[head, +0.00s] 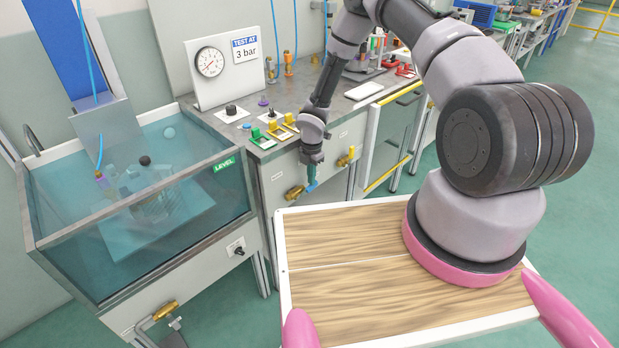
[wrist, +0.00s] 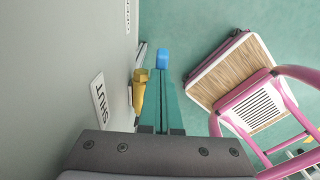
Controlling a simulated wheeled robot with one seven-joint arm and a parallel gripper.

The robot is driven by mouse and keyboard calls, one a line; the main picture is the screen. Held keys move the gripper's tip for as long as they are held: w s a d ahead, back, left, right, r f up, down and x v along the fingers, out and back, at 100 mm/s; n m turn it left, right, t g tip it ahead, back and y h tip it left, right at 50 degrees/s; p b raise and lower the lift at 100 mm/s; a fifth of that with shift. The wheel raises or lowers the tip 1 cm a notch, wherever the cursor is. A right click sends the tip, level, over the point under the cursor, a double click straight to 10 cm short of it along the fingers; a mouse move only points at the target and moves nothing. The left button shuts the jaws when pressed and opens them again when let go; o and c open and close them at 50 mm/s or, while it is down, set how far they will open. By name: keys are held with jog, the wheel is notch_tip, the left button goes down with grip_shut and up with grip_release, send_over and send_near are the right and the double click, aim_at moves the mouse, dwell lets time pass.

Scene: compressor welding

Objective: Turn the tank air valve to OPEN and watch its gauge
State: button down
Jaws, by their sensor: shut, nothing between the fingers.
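A brass valve (head: 294,193) sits low on the bench's grey front, and it shows in the wrist view (wrist: 139,92) beside a plate reading SHUT (wrist: 98,98). A blue piece (wrist: 162,58) shows at the far end of my fingers; I cannot tell whether it is the valve's handle or a fingertip. My gripper (head: 308,178) points down just right of the brass valve, with teal fingers shut and empty. Whether they touch the valve is unclear. The round white gauge (head: 210,62) stands on the bench panel, with a red needle; its reading is too small to tell.
A water tank (head: 225,196) stands at left, with another brass valve (head: 164,311) below it. A further brass valve (head: 346,157) is on the bench front to the right. A TEST AT 3 bar sign (head: 245,49) is beside the gauge. Open green floor lies at right.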

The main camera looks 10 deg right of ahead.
jog(key=shift+w+d+f, duration=0.3)
jog(key=shift+d+f, duration=0.15)
jog(key=shift+f, duration=0.2)
dwell(0.5)
jog(key=shift+r, duration=0.4)
notch_tip(320, 180, up, 13)
jog(key=w+d, duration=0.1)
jog(key=d, duration=0.1)
jog(key=shift+w, duration=0.15)
jog(key=shift+f, duration=0.1)
